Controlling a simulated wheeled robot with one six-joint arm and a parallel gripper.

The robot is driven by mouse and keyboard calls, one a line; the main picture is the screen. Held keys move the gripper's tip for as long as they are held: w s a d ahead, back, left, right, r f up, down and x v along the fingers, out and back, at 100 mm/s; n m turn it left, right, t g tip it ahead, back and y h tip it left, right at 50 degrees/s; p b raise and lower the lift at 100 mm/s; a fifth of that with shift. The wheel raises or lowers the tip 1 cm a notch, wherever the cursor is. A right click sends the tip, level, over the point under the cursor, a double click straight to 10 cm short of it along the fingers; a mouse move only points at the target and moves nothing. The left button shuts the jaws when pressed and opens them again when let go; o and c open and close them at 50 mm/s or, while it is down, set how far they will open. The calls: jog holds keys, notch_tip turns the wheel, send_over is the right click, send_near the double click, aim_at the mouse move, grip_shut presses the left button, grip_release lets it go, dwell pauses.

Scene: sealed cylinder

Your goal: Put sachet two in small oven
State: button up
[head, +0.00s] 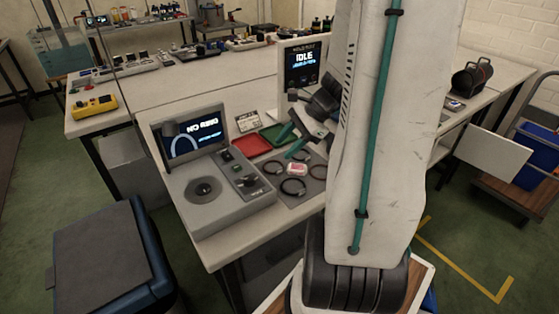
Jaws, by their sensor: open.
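My gripper (291,141) is open, with its two teal fingers above the workbench near the green and red trays. I see nothing between the fingers. A small white and red item (297,169) lies on a grey mat among dark rings, below the gripper in the picture. I cannot tell whether it is a sachet. I cannot make out sachet two for sure. No small oven can be clearly recognised. A grey machine with a screen reading "IDLE" (302,62) stands behind the gripper, partly hidden by my arm.
A grey device with a "NO RING" screen (194,136) stands at the bench's front left. A red tray (250,146) and a green tray (271,134) lie beside it. A yellow box (94,105) is at the far left. My arm hides part of the bench's right side.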

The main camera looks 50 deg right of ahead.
aim_at(296, 167)
jog(key=s+d+f+m+t, duration=0.1)
jog(key=d+f+m, duration=0.1)
jog(key=d, duration=0.1)
jog(key=s+d+f+m, duration=0.1)
jog(key=d+f+m, duration=0.1)
jog(key=d, duration=0.1)
jog(key=s+d+f+m+t+h, duration=0.1)
jog(key=s+d+f+m, duration=0.1)
jog(key=d+f+m, duration=0.1)
jog(key=shift+d+f+t, duration=0.1)
jog(key=shift+d+t, duration=0.2)
jog(key=shift+d, duration=0.15)
jog(key=shift+d+f, duration=0.1)
jog(key=shift+f, duration=0.25)
jog(key=x, duration=0.7)
jog(key=shift+w, duration=0.25)
jog(key=c, duration=0.7)
jog(key=shift+r, duration=0.2)
